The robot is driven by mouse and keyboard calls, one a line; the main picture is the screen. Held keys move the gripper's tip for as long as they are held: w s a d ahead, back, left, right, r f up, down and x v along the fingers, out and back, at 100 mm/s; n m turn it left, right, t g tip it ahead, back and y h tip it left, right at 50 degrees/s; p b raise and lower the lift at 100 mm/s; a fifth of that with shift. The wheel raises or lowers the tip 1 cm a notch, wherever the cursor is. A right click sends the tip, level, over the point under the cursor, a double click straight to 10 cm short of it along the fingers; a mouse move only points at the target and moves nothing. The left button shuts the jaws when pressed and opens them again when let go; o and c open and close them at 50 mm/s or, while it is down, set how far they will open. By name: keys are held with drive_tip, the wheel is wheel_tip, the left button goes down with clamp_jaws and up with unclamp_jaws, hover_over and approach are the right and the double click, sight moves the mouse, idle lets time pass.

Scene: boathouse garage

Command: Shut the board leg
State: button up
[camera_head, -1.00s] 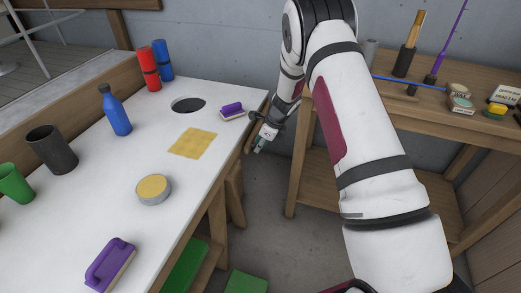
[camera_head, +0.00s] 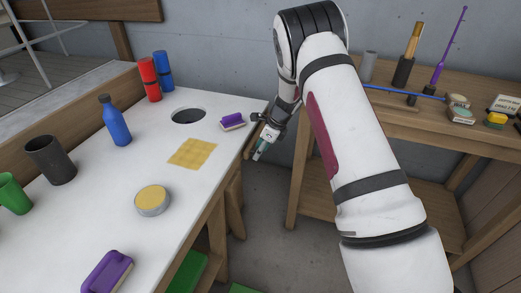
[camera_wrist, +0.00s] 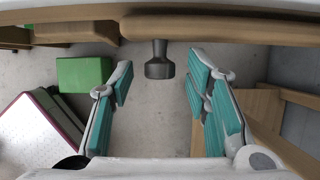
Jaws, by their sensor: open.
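A dark knob (camera_wrist: 160,62) sticks out from a wooden front (camera_wrist: 215,29) in the wrist view. I cannot tell for sure whether this front is the board leg. My gripper (camera_wrist: 161,78) is open, with its teal-padded fingers apart on the left and right of the knob, and nothing is held. In the head view my gripper (camera_head: 260,152) hangs beside the right end of the white-topped board (camera_head: 105,185), next to its wooden underframe (camera_head: 235,198). The knob cannot be made out in the head view.
The board carries a purple-handled brush (camera_head: 232,121), a yellow cloth (camera_head: 193,153), a round tin (camera_head: 152,201) and a blue bottle (camera_head: 114,122). A wooden workbench (camera_head: 430,115) stands to the right. A green block (camera_wrist: 84,74) is on the floor. Bare floor lies between board and workbench.

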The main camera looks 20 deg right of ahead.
drive_tip(key=v, duration=1.2)
drive_tip(key=shift+a+r, duration=0.1)
drive_tip(key=s+a+r+n+p, duration=0.3)
drive_tip(key=s+r+n, duration=0.3)
drive_tip(key=s+r, duration=0.5)
drive_tip(key=s+a+r+n+p, duration=0.25)
drive_tip(key=s+r+n, duration=0.35)
drive_tip(key=s+r, duration=0.5)
drive_tip(key=s+r+n+h+p, duration=0.1)
drive_tip(key=s+r+n, duration=0.2)
drive_tip(key=s, duration=0.5)
drive_tip(key=s+r+n+t+h+p, duration=0.1)
drive_tip(key=s+r+n+p, duration=0.1)
drive_tip(key=s+n, duration=0.3)
drive_tip(key=s+r+n+h+p, duration=0.1)
drive_tip(key=s+r+n, duration=0.2)
drive_tip(key=s, duration=0.8)
drive_tip(key=shift+a+r+n+h, duration=0.3)
drive_tip(key=shift+a+n+h, duration=0.1)
drive_tip(key=shift+n, duration=0.7)
